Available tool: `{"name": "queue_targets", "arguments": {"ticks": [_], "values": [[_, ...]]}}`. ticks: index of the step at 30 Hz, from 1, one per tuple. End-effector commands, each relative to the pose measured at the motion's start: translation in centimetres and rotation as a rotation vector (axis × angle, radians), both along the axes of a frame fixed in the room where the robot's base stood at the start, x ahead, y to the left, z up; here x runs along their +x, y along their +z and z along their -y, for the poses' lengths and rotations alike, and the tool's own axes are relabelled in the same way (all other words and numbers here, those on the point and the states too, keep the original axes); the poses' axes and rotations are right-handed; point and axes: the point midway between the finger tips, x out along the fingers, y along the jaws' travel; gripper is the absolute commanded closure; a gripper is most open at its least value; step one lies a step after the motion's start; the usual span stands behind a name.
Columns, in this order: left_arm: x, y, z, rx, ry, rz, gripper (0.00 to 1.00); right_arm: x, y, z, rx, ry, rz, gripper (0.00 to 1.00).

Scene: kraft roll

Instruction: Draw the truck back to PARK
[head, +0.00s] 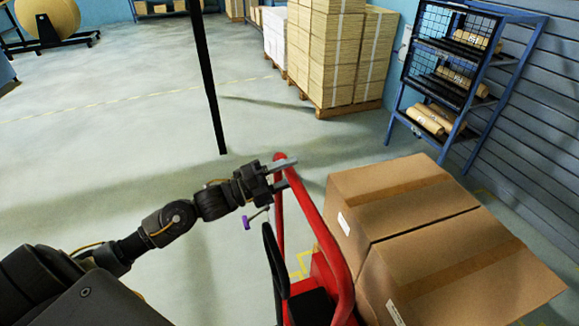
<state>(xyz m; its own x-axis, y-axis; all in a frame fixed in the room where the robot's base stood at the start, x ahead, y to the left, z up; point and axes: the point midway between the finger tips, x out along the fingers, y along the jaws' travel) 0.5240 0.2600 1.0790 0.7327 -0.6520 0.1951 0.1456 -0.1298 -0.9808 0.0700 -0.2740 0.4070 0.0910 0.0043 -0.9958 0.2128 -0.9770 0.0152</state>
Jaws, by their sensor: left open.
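The truck is red, with a looped red handle (322,232) rising in the lower middle of the head view and a red body (325,272) below it. Its lower part is cut off by the picture's edge. My left gripper (287,172) is at the top of the handle's left side, its jaws open with the red bar at or between the fingers. I cannot tell whether they touch it. A yellow floor marking (300,265) shows partly behind the handle; no PARK lettering is readable. My right gripper is out of view.
Two large brown cartons (395,195) (465,275) stand right of the handle. A dark post (208,75) stands behind my left gripper. Strapped stacks on a pallet (340,55) and a blue rack with rolls (455,80) stand farther back. Floor to the left is clear.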

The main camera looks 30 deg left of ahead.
Motion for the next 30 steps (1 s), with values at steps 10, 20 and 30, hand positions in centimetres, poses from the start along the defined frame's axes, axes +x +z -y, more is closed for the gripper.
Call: {"name": "queue_targets", "arguments": {"ticks": [10,20,30], "values": [[0.40,0.05,0.42,0.001,-0.001,-0.001,0.54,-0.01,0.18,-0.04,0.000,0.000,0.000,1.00],[0.37,0.06,0.37,0.001,-0.001,-0.001,0.92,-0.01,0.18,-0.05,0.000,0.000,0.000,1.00],[0.39,0.03,0.11,0.001,0.000,-0.001,1.00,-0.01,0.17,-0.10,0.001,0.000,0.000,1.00]]}}
